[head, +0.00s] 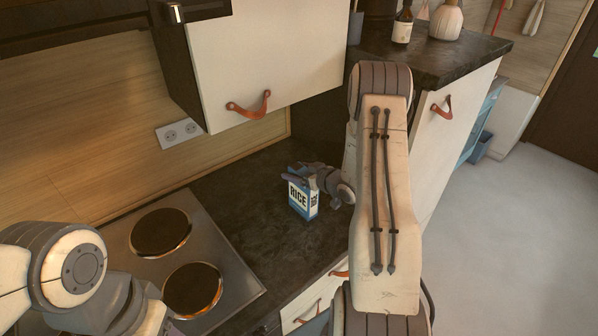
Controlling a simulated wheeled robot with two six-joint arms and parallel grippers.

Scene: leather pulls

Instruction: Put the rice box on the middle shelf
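The rice box (301,200), blue and white with "RICE" on its front, stands upright on the dark countertop, right of the hob. My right gripper (305,178) reaches in from the right at the top of the box, its fingers by the box's upper edge. Whether they are closed on the box cannot be told at this size. My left arm shows at the lower left, but its gripper is not in view. No middle shelf is visible. A wall cabinet (262,62) with a pale door and leather pull (248,106) hangs above the counter, its door seemingly closed.
The hob (215,245) with two dark plates lies left of the box. A drawer with a leather pull (308,313) is below the counter. A raised dark counter (440,58) at the back right holds a bottle (403,27) and a vase (446,22). Open floor lies right.

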